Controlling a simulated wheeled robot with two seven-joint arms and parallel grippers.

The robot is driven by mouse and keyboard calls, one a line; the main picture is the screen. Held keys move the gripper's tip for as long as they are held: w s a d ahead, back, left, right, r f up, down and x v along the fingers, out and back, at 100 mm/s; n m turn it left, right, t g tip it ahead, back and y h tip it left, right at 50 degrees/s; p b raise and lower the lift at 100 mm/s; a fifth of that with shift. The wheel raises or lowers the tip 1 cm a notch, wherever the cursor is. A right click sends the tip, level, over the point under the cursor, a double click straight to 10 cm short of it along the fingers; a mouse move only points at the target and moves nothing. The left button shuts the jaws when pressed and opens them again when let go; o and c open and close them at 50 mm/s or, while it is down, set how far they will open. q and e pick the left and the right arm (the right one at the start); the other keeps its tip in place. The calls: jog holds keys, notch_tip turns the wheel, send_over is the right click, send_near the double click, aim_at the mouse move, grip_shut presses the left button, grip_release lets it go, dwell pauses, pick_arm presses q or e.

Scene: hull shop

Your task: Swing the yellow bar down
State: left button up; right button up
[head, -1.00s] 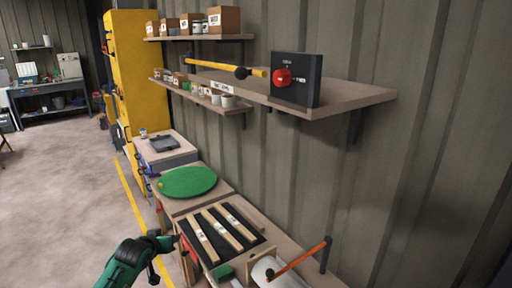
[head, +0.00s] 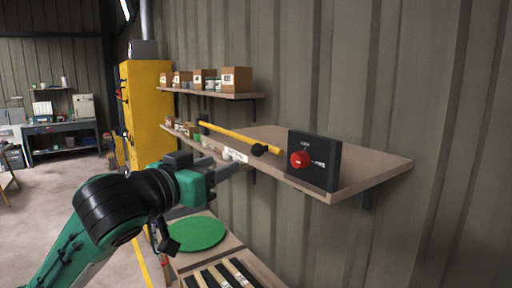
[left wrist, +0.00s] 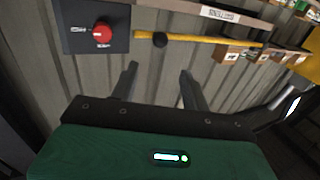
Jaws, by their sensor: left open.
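The yellow bar (head: 232,137) runs from a dark mount at its far left end to a black knob (head: 259,150) at its near end, just left of a dark panel (head: 327,164) on the shelf. In the left wrist view the yellow bar (left wrist: 205,40) lies across the top, beyond the fingertips, with its black knob (left wrist: 160,40) at its left part. My left gripper (head: 226,172) is below and left of the knob, apart from the bar. In the left wrist view its two fingers (left wrist: 158,70) are spread and empty. My right gripper is not in view.
The panel carries a red knob (head: 299,159). The wooden shelf (head: 372,162) juts from the corrugated wall. Boxes stand on an upper shelf (head: 229,96). Below are a green disc (head: 197,234) and a bench with pale strips (head: 238,272). A yellow cabinet (head: 145,110) stands behind.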

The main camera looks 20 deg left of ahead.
aim_at(254, 150)
pick_arm(q)
jog(key=p+x, duration=0.5)
jog(key=x, duration=0.6)
jog(key=shift+w+r, duration=0.1)
jog(key=shift+w, duration=0.05)
jog(key=shift+w+d, duration=0.15)
jog(key=shift+w, duration=0.35)
grip_shut()
